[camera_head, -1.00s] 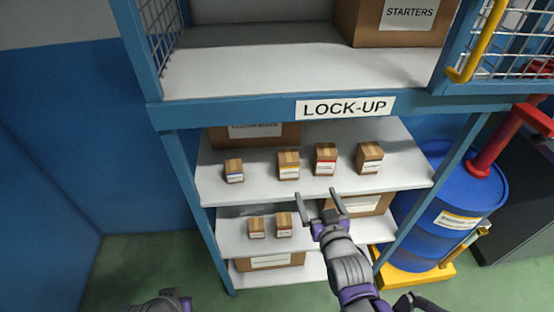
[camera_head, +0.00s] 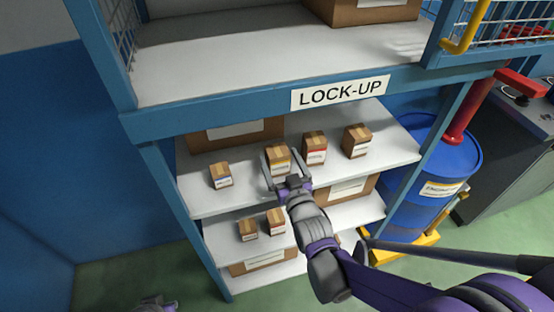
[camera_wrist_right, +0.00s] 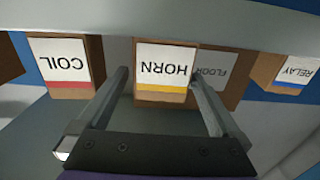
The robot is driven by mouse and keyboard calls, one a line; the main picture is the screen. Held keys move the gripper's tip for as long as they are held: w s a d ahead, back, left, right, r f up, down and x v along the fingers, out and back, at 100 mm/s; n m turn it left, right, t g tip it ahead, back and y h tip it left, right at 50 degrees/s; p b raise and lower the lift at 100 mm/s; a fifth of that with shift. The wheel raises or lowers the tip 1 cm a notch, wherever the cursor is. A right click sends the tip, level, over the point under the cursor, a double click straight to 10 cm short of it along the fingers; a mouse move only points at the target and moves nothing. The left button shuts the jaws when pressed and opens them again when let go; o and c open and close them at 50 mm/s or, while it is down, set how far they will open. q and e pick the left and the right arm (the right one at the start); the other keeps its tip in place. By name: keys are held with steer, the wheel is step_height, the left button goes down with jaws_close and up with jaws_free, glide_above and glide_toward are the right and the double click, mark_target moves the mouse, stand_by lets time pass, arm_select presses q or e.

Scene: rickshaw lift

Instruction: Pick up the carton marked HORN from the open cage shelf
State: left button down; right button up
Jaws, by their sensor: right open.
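The HORN carton (camera_head: 278,153) is a small brown box with a white label and a yellow stripe. It stands on the upper of the shelves under the LOCK-UP sign. In the right wrist view the HORN carton (camera_wrist_right: 165,70) appears upside down, its label facing the camera. My right gripper (camera_head: 282,170) is open in front of it, with one finger toward each side of the carton. Whether the fingers touch it cannot be told. My left gripper (camera_head: 157,304) shows only partly at the bottom edge, and its jaws cannot be made out.
The red-striped COIL carton (camera_head: 315,147) and the blue-striped RELAY carton (camera_head: 220,175) stand on either side, with another carton (camera_head: 357,140) farther right. A larger box (camera_head: 235,133) is behind. The blue frame and LOCK-UP sign (camera_head: 340,92) overhang the shelf. A blue drum (camera_head: 440,160) stands right.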

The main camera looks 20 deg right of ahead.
mark_target(274, 147)
steer(key=w, duration=0.5)
steer(key=shift+w+a, duration=0.15)
steer(key=shift+a, duration=0.1)
jaws_close()
